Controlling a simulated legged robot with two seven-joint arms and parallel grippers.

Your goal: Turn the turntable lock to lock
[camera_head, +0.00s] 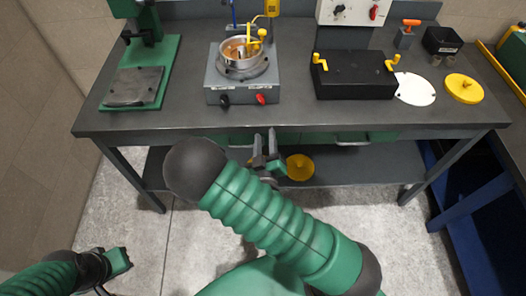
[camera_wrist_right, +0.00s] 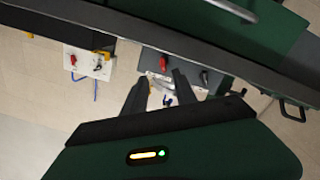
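The turntable (camera_head: 243,80) is a grey box on the table with a metal pot (camera_head: 243,56) on top. Its front face has a black knob (camera_head: 223,99) on the left and a red knob (camera_head: 260,98) on the right; I cannot read which is the lock. In the right wrist view the box appears upside down, with the red knob (camera_wrist_right: 163,62) and black knob (camera_wrist_right: 205,77) beyond the fingers. My right gripper (camera_head: 265,134) is open and empty, below the table's front edge, apart from the knobs. My left gripper (camera_head: 115,265) is low at the left, its opening unclear.
The dark table (camera_head: 300,115) has a front edge above my right gripper. A green press (camera_head: 140,70) stands left of the turntable, a black box (camera_head: 352,75) with yellow handles right of it. A white control box (camera_head: 352,12) is behind. A yellow disc (camera_head: 300,167) lies on the lower shelf.

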